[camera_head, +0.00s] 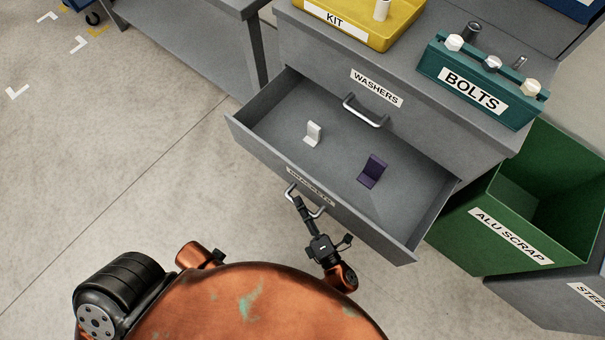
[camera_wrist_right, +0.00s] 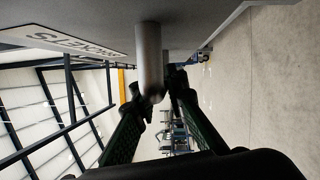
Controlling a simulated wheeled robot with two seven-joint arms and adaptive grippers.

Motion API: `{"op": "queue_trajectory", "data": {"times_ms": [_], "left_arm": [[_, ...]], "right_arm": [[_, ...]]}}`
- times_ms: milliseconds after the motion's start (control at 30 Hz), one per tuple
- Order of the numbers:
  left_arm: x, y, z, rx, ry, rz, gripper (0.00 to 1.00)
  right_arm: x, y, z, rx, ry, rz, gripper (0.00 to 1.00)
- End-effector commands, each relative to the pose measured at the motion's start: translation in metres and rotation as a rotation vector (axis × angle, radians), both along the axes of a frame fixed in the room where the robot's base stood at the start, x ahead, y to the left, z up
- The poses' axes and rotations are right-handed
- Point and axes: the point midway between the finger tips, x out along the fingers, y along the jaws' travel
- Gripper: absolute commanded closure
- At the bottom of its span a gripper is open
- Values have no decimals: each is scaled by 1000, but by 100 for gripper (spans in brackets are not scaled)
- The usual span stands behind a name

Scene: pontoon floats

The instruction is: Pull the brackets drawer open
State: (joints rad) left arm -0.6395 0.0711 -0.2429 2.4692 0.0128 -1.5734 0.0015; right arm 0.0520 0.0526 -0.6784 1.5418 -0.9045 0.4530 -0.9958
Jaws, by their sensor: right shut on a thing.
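The brackets drawer (camera_head: 262,139) is pulled out from the grey cabinet, and its inside shows. A white bracket (camera_head: 312,134) and a dark purple bracket (camera_head: 373,170) sit apart on its floor. The drawer's label is partly legible in the head view and also shows in the right wrist view (camera_wrist_right: 70,40). My right gripper (camera_head: 301,205) is at the drawer front, shut on the drawer's bar handle (camera_head: 291,190). The handle passes between the fingers in the right wrist view (camera_wrist_right: 149,60). My left gripper is not in view.
The closed washers drawer (camera_head: 395,120) is above. A yellow kit tray (camera_head: 380,40) and a teal bolts box (camera_head: 470,85) stand on the cabinet. A green alu scrap bin (camera_head: 475,250) is close on the right. The floor on the left (camera_head: 120,170) is clear.

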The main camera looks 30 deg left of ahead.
Motion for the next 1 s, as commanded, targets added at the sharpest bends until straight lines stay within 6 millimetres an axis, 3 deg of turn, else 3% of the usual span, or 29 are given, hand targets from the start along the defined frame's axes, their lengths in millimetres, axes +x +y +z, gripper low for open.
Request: {"op": "queue_trajectory", "data": {"times_ms": [67, 100, 367, 733, 1000], "left_arm": [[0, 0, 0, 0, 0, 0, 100], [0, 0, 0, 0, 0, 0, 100], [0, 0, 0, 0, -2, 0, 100], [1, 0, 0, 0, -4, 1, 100], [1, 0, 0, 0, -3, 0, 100]], "right_arm": [[1, -3, -2, -4, 2, -4, 100], [1, -3, -2, -4, 2, -4, 87], [1, -2, -1, -2, 1, -2, 70], [-3, -8, -2, -2, 1, -2, 70], [-29, -51, -6, -5, 3, -3, 70]]}}
